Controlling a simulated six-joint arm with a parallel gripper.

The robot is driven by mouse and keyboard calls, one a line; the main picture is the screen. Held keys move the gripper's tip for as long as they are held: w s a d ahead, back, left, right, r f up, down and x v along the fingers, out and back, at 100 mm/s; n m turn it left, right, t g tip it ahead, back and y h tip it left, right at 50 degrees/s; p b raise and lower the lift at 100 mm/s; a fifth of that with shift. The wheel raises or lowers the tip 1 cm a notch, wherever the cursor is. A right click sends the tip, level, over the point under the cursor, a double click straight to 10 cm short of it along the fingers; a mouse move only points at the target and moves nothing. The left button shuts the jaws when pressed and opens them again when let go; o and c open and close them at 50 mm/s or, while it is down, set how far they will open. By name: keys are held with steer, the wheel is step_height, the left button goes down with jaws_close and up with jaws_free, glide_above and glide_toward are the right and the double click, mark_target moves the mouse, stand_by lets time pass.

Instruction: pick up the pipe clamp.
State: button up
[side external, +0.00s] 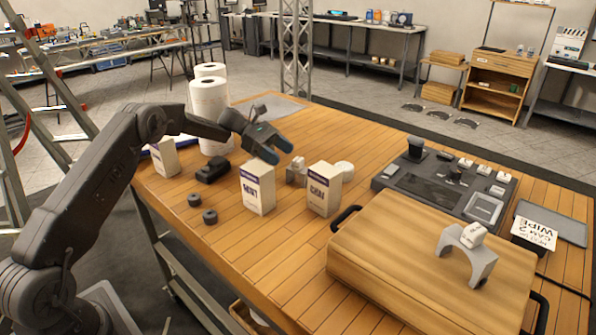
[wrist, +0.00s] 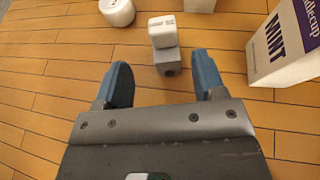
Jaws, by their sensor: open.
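A small grey block with a round hole (wrist: 168,62), apparently the pipe clamp, stands on the wooden table with a white piece (wrist: 163,30) on top. In the side view the grey block (side external: 295,179) is near two white cartons, partly hidden by one. My gripper (side external: 277,151) is above the table, up and left of it. In the wrist view my gripper (wrist: 162,72) is open and empty, its blue fingertips apart, with the block seen between and just beyond them. I cannot tell the height gap exactly.
White cartons (side external: 258,190) (side external: 324,190) flank the block closely. A white round item (side external: 344,171) is behind. A black object (side external: 212,171) and two dark rings (side external: 195,200) lie left. A wooden case (side external: 420,262) bears a grey arch (side external: 467,259). Paper rolls (side external: 209,108) stand behind.

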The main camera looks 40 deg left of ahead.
mark_target(298, 165)
steer(key=x, duration=0.6)
steer(key=shift+s+d+r, duration=0.15)
steer(key=shift+d, duration=0.3)
steer(key=c, duration=1.1)
